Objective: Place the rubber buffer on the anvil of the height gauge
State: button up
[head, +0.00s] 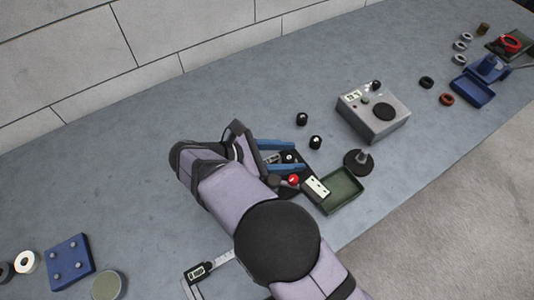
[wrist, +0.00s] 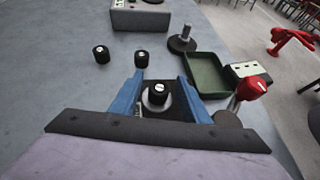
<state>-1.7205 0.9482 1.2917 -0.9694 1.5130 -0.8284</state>
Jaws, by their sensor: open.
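A black rubber buffer (wrist: 160,92) stands upright between my gripper's fingers, on or just over a pale round disc (wrist: 147,104) that looks like the anvil of the height gauge. Contact under the buffer is hard to see. My gripper (wrist: 160,78) is open, its blue fingers on either side of the buffer with gaps. The gauge's dark base (wrist: 178,112) lies under the fingers; its red knob (wrist: 252,88) and white display block (wrist: 243,70) are to the right. In the head view the buffer (head: 289,158) shows partly beside my blue fingers, and my arm hides some of the gauge.
Two similar black buffers (wrist: 101,54) (wrist: 141,58) stand apart beyond my fingers. A black round foot with a stud (head: 358,161) and a green tray (head: 342,190) are to the right. A grey tester box (head: 373,112) stands farther back.

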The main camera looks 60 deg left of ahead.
jog(key=b+v, duration=0.1)
jog(key=v, duration=1)
jog(key=shift+s, duration=0.35)
jog(key=shift+w+r, duration=0.1)
jog(key=w, duration=0.2)
jog(key=w+d+m+g+h, duration=0.1)
jog(key=w, duration=0.2)
jog(key=w+d+m+p, duration=0.1)
jog(key=w, duration=0.2)
jog(key=shift+d+r+g, duration=0.25)
jog(key=shift+r+g, duration=0.15)
jog(key=w+d+m+g+h+p, duration=0.2)
jog(key=w+d+m+g+p, duration=0.3)
jog(key=w+d+m, duration=0.75)
jog(key=w+d+r+m+g+y+p, duration=0.1)
jog(key=w+d+m+g+y, duration=0.3)
jog(key=d, duration=0.9)
jog(key=s+d+r+m+g+h+p, duration=0.15)
jog(key=d+m, duration=0.45)
jog(key=d, duration=0.7)
jog(key=s+d+f+m+y+p, duration=0.1)
jog(key=s+d+m+y+p, duration=0.15)
jog(key=s+d+m, duration=0.45)
notch_tip(320, 180, down, 6)
jog(key=w+d+m+b, duration=0.1)
jog(key=w+m+b, duration=0.1)
jog(key=b, duration=0.4)
jog(key=shift+f+y, duration=0.25)
jog(key=shift+y, duration=0.05)
